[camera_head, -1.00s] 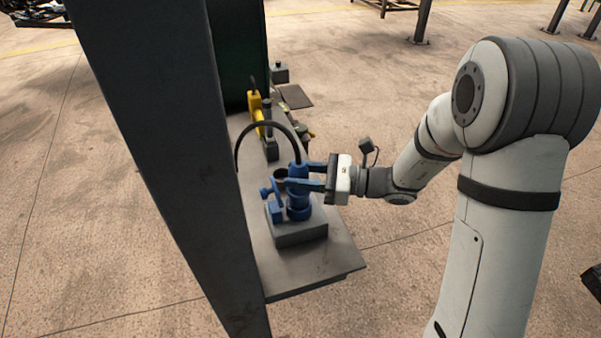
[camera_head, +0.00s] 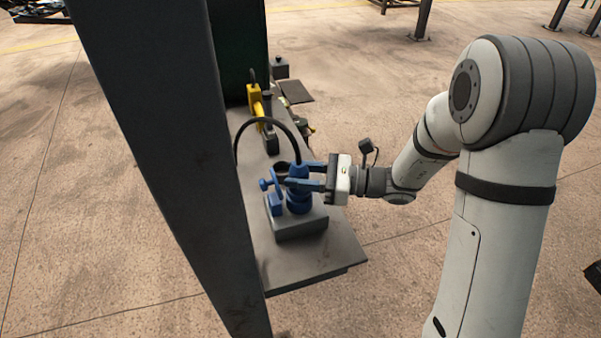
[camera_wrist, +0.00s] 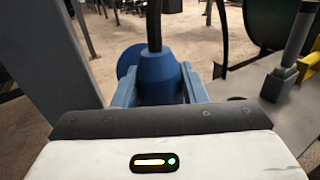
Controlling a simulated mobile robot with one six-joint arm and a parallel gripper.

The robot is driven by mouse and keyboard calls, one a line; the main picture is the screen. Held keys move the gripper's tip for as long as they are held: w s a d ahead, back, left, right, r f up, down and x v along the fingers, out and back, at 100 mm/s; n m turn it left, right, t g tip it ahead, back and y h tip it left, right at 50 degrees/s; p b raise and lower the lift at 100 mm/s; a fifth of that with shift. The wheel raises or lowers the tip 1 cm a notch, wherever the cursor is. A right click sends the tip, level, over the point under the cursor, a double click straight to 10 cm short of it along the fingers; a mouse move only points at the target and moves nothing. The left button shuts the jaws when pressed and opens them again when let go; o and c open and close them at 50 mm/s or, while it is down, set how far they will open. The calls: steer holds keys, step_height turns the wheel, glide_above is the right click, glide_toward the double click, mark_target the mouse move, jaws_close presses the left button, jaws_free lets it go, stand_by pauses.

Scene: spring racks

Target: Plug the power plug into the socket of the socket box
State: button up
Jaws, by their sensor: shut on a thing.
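The blue power plug (camera_head: 299,172) stands upright with a black cable curving from its top. My gripper (camera_head: 305,178) comes in from the right and is shut on the plug. In the wrist view, the plug (camera_wrist: 160,80) sits between my two blue fingers, cable upward. The socket box (camera_head: 300,228) is a grey block on the table with blue socket parts on top. The plug is directly above the round blue socket (camera_head: 299,204) and appears to meet it. How deep it sits in the socket cannot be told. A blue lid (camera_wrist: 128,60) shows behind the plug.
The box stands near the front end of a grey table (camera_head: 310,268). A dark post (camera_head: 165,150) hides the table's left side. A yellow tool (camera_head: 256,103) stands farther back on the table, beside a dark green panel (camera_head: 238,50).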

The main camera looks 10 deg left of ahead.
steer(key=shift+f+b, duration=0.35)
steer(key=shift+f, duration=0.25)
steer(key=o, duration=1.1)
steer(key=shift+o, duration=0.2)
steer(key=shift+d, duration=0.1)
steer(key=d, duration=0.7)
steer(key=shift+w+d+b, duration=0.3)
steer(key=shift+s+r, duration=0.1)
